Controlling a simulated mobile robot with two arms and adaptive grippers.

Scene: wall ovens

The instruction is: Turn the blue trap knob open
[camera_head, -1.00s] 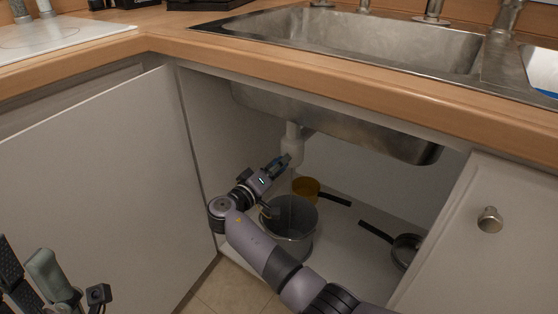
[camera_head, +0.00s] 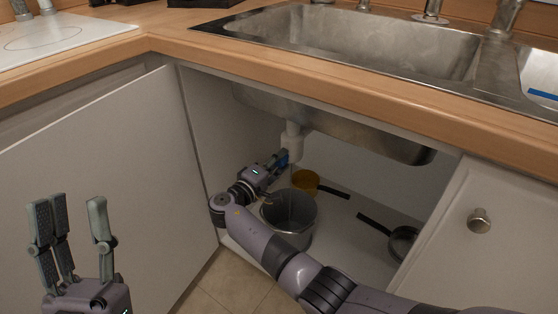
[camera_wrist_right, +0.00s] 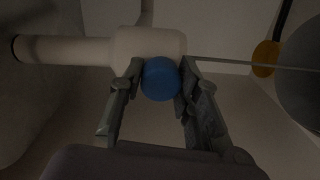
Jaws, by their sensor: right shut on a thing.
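The blue trap knob (camera_wrist_right: 160,79) sits on the front of the white trap pipe (camera_wrist_right: 148,43), under the sink. In the head view the knob (camera_head: 283,158) shows as a small blue patch beside the white trap (camera_head: 293,143). My right gripper (camera_wrist_right: 161,72) is shut on the knob, one finger on each side. In the head view the right gripper (camera_head: 276,163) reaches into the cabinet from below. My left gripper (camera_head: 75,207) is open and empty by the left cabinet door.
An orange-yellow pan (camera_head: 306,181) and a dark-handled pan (camera_head: 403,242) lie on the cabinet floor behind and right of the bucket. The open left door (camera_head: 110,170) and right door (camera_head: 480,250) flank the opening. The steel sink (camera_head: 360,45) hangs above.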

